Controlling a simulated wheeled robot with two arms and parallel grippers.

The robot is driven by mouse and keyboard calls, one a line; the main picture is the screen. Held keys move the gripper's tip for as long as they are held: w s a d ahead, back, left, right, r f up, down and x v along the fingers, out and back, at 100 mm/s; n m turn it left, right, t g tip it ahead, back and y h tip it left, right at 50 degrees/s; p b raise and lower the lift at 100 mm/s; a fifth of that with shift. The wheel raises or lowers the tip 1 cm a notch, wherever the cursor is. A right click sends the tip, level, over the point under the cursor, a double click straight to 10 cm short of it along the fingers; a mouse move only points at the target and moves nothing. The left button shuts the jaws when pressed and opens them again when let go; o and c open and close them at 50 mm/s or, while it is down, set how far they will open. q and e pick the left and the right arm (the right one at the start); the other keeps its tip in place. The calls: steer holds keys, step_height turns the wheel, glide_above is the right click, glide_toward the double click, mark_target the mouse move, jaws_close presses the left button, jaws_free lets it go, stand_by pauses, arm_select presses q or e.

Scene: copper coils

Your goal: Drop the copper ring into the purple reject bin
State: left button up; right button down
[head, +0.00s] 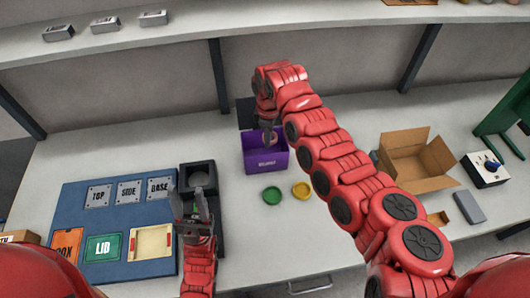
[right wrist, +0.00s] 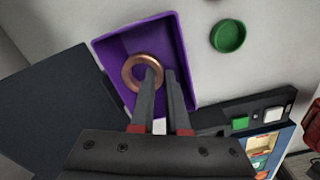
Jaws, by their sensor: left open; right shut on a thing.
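The copper ring (right wrist: 130,76) shows in the right wrist view at the tips of my right gripper (right wrist: 162,74). The gripper is shut on it, with a fingertip over the ring's right side. Ring and fingertips appear over the inside of the purple reject bin (right wrist: 186,60); their height above its floor is hard to tell. In the head view the bin (head: 267,163) stands mid-table with its label facing front, and my right gripper (head: 268,136) points down into its opening. My left gripper (head: 188,192) is open and empty, over the black fixture to the left.
A green disc (head: 271,196) and a yellow ring (head: 301,190) lie in front of the bin. A blue board (head: 75,210) with labelled plates lies left. An open cardboard box (head: 420,178) and a control box (head: 485,170) stand right. A dark panel (right wrist: 50,115) is beside the bin.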

steer(key=c, duration=0.8)
jaws_free()
steer(key=shift+c, duration=0.2)
step_height(320, 180, up, 18)
steer(key=p, duration=0.4)
steer(key=shift+f, duration=0.25)
